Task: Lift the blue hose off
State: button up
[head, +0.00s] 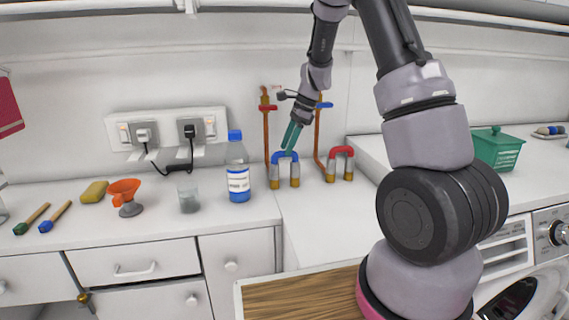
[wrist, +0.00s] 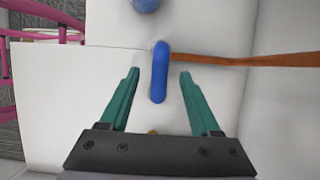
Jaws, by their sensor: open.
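The blue hose (head: 285,158) is a short arched piece on brass-coloured ends, standing on the counter near the wall. In the wrist view the blue hose (wrist: 160,72) shows from above as a narrow upright strip between the fingers. My gripper (head: 289,137) has green fingers and is just above the hose in the head view. In the wrist view my gripper (wrist: 160,86) is open, with one finger on each side of the hose and a visible gap to both. Whether the fingertips are level with the hose is hard to tell.
A red hose (head: 341,151) of the same shape stands to the right. Copper pipes (head: 266,132) with red and blue taps rise behind. A bottle (head: 238,171), a glass (head: 189,197) and an orange funnel (head: 125,192) stand to the left. The front counter is clear.

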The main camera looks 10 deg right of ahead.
jog(key=shift+x, duration=1.45)
jog(key=shift+r, duration=0.1)
grip_shut()
notch_tip(320, 180, up, 15)
dwell(0.3)
